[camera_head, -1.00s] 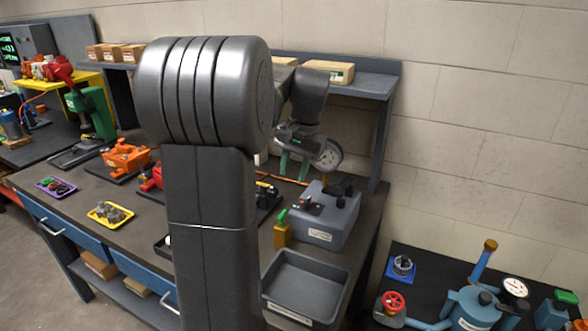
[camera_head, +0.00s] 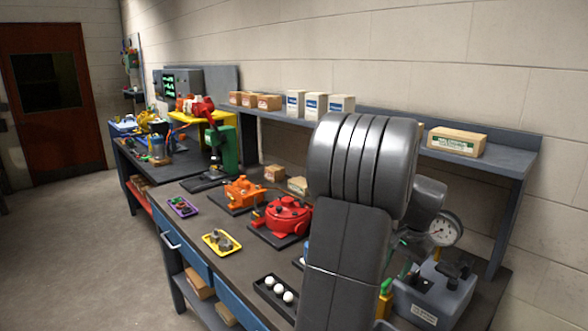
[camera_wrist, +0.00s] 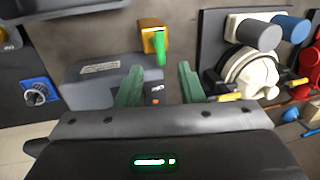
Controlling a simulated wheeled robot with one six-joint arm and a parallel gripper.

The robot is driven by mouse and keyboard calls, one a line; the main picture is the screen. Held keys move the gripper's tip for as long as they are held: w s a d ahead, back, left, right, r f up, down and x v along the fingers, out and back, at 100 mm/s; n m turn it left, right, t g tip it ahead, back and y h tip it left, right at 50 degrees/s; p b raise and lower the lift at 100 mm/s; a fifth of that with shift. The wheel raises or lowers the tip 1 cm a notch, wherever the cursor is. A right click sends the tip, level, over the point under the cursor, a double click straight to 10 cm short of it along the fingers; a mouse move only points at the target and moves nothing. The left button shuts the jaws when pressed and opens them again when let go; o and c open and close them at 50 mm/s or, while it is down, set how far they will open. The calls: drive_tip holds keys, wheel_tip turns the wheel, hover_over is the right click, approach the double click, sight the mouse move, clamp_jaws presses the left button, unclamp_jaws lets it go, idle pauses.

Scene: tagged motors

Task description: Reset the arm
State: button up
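My gripper (camera_wrist: 160,88) shows in the wrist view as two green fingers held apart with nothing between them. It is open above a grey instrument box (camera_wrist: 85,88) with a white label. In the head view my arm hides most of the gripper, and the box (camera_head: 440,296) stands at the lower right beneath it. Next to the box in the wrist view is a yellow block with a green lever (camera_wrist: 153,40). A white pump-like motor (camera_wrist: 250,72) sits on a dark plate to the right. A red motor (camera_head: 283,215) and an orange one (camera_head: 242,190) sit on the bench.
The bench (camera_head: 208,270) carries a purple tray (camera_head: 181,207), a yellow tray (camera_head: 220,242) and a black tray with white balls (camera_head: 262,290). A raised shelf (camera_head: 390,140) behind my arm holds boxes. Open floor (camera_head: 90,240) lies left, toward a red-brown door (camera_head: 45,95).

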drive_tip(key=f, duration=0.5)
drive_tip(key=shift+w+a, duration=0.35)
drive_tip(key=shift+w, duration=0.05)
drive_tip(key=shift+r, duration=0.1)
